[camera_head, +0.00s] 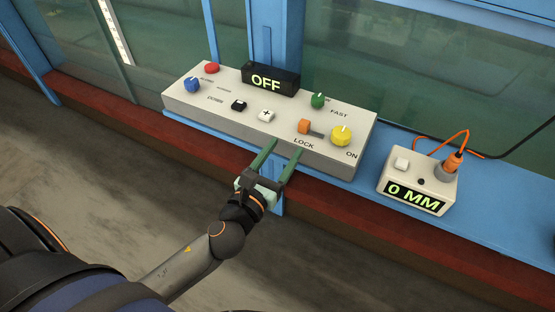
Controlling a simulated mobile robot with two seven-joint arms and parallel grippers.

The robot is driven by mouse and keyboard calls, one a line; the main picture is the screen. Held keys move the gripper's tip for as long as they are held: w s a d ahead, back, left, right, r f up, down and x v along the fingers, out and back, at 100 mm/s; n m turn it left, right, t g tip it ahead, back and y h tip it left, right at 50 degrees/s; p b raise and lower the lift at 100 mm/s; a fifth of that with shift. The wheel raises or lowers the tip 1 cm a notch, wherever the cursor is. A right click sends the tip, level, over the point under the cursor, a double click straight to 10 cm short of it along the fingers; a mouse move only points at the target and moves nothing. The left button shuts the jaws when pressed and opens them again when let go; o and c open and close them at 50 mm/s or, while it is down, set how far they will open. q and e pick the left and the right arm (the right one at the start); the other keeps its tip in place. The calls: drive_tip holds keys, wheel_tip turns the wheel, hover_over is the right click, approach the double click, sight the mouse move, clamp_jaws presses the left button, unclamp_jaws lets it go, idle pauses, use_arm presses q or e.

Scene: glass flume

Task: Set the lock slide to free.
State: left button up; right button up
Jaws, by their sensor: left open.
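The lock slide is an orange block (304,127) at the left end of a short dark slot (317,134) on the sloped top of a pale control box (230,109). The word LOCK is printed in front of it. My left gripper (279,147) is open. Its two green fingers are in front of the box's front edge, a little nearer than the orange block and to its left. I see nothing between the fingers. I cannot tell whether they touch the box. My right gripper is not in view.
A yellow knob (341,135) is right of the slide, a green knob (318,100) behind. A display (270,79) reads OFF. On the blue ledge (375,146), a smaller box (418,183) reads 0 MM, with an orange cable. Flume glass (420,60) stands behind.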

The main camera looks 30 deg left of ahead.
use_arm(q)
drive_tip(key=shift+s+a, duration=0.1)
drive_tip(key=shift+s, duration=1)
drive_tip(key=s+d+f+n+g+h+p, duration=0.1)
drive_tip(key=s+f+n+g, duration=0.3)
drive_tip(key=s+f+n, duration=0.3)
drive_tip(key=s+f+n+g+p, duration=0.1)
drive_tip(key=s+f+n+g, duration=0.3)
drive_tip(key=f+n, duration=1.2)
drive_tip(key=s+n, duration=0.2)
drive_tip(key=n, duration=0.9)
drive_tip(key=shift+s+d+g+h, duration=0.3)
drive_tip(key=shift+s+d+h, duration=0.05)
drive_tip(key=shift+d+h, duration=0.05)
